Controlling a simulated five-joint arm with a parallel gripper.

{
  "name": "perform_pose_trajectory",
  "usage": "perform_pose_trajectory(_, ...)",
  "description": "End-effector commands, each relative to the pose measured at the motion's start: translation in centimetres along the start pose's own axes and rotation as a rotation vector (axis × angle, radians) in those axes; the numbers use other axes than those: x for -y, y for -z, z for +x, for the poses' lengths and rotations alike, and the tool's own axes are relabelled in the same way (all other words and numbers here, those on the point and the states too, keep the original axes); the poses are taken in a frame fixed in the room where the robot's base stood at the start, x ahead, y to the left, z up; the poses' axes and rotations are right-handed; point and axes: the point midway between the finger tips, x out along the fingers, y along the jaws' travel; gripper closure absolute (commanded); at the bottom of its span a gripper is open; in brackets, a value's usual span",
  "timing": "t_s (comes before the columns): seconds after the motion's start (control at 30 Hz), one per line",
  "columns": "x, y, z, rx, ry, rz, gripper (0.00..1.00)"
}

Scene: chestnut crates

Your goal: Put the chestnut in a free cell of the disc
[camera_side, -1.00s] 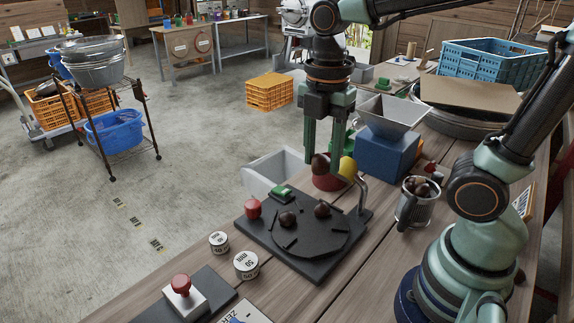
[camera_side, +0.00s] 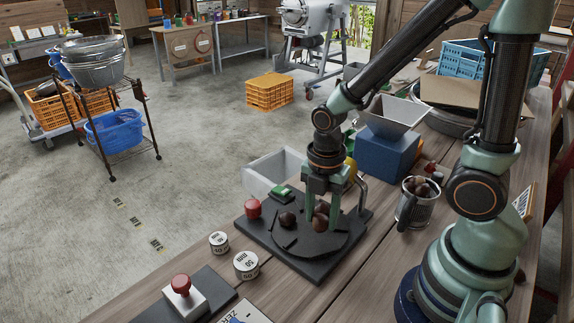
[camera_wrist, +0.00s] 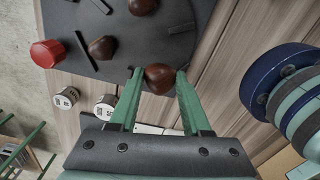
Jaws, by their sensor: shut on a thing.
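The dark round disc (camera_side: 300,247) lies on a square black board, with thin raised bars dividing its top. One chestnut (camera_side: 287,219) rests on the disc's left part; it also shows in the wrist view (camera_wrist: 102,47). A second chestnut (camera_wrist: 143,5) rests on the disc at the top edge of the wrist view. My gripper (camera_wrist: 159,74) is shut on another brown chestnut (camera_wrist: 160,79), held between the green fingertips at the disc's near side. In the side view my gripper (camera_side: 323,221) is low over the disc; I cannot tell whether the held chestnut touches it.
A red knob (camera_side: 253,207) and a green block (camera_side: 282,190) are at the board's edge. A metal cup (camera_side: 411,211) holding chestnuts stands to the right. A pale bin (camera_side: 267,176) and a blue box (camera_side: 385,153) stand behind. Two white round weights (camera_side: 246,265) stand in front-left.

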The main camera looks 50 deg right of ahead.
Motion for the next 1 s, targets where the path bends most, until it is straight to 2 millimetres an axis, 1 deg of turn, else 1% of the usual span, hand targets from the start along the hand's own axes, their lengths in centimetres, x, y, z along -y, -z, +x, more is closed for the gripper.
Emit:
perform_pose_trajectory(0.03,0.1,0.0,0.5,0.000,0.003,0.000,1.00)
perform_pose_trajectory(0.2,0.1,0.0,1.4,0.000,0.003,0.000,1.00)
perform_pose_trajectory(0.4,0.1,0.0,3.6,-0.001,0.005,0.000,1.00)
perform_pose_trajectory(0.5,0.1,0.0,4.3,0.000,0.003,0.000,1.00)
perform_pose_trajectory(0.93,0.0,0.0,4.8,0.000,0.001,0.000,1.00)
perform_pose_trajectory(0.97,0.0,0.0,4.8,0.000,0.000,0.000,0.45)
perform_pose_trajectory(1.0,0.0,0.0,4.8,0.000,0.000,0.000,0.40)
